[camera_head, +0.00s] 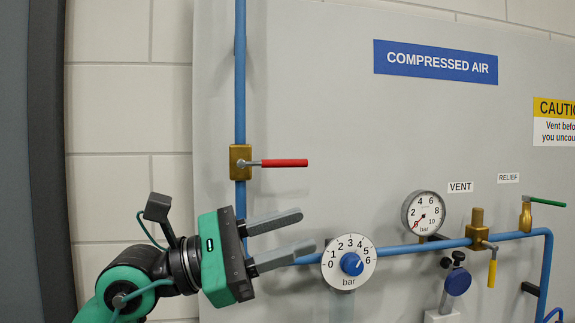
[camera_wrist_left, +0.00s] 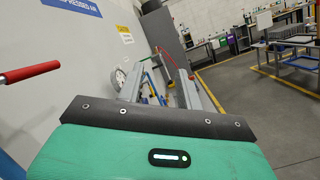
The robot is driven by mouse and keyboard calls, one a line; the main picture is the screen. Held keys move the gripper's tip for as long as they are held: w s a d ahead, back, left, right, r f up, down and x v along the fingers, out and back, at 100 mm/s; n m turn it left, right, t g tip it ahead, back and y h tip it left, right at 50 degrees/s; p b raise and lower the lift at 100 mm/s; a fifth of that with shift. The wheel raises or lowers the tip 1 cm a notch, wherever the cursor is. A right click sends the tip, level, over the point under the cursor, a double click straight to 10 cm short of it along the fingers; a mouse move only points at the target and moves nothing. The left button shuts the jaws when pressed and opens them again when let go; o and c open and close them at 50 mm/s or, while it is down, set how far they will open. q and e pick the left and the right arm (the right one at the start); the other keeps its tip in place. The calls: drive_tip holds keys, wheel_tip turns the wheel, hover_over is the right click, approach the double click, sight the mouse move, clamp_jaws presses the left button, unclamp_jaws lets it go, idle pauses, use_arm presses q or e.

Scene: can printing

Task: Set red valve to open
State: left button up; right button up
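The red valve handle (camera_head: 284,163) sticks out horizontally to the right from a brass valve body (camera_head: 240,162) on the vertical blue pipe (camera_head: 240,90). The handle lies across the pipe. It also shows at the left edge of the left wrist view (camera_wrist_left: 28,72). My left gripper (camera_head: 300,232) is below the handle, apart from it, with its fingers pointing right. The two grey fingers are spread, with nothing seen between them. In the left wrist view the fingers (camera_wrist_left: 158,85) extend away from the camera, also apart. My right gripper is not seen.
A white regulator dial (camera_head: 349,278) with a blue knob is close right of my left fingers. A gauge (camera_head: 423,212), a yellow-handled vent valve (camera_head: 491,270) and a green-handled relief valve (camera_head: 545,201) are further right. The panel area right of the red handle is clear.

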use_arm(q)
drive_tip(key=w+a+r+m+t+y, duration=0.1)
drive_tip(key=w+r+m+t+y, duration=0.15)
drive_tip(key=w+t+y, duration=0.2)
drive_tip(key=n+t+y, duration=0.2)
drive_tip(key=t+y, duration=0.4)
drive_tip(key=y, duration=0.1)
approach(284, 162)
drive_tip(key=p+x, duration=0.6)
drive_tip(key=x, duration=0.4)
drive_tip(key=shift+w, duration=0.15)
drive_tip(key=shift+w+d+f+p, duration=0.2)
drive_tip(key=shift+w+d+p, duration=0.1)
drive_tip(key=shift+w+p, duration=0.05)
clamp_jaws()
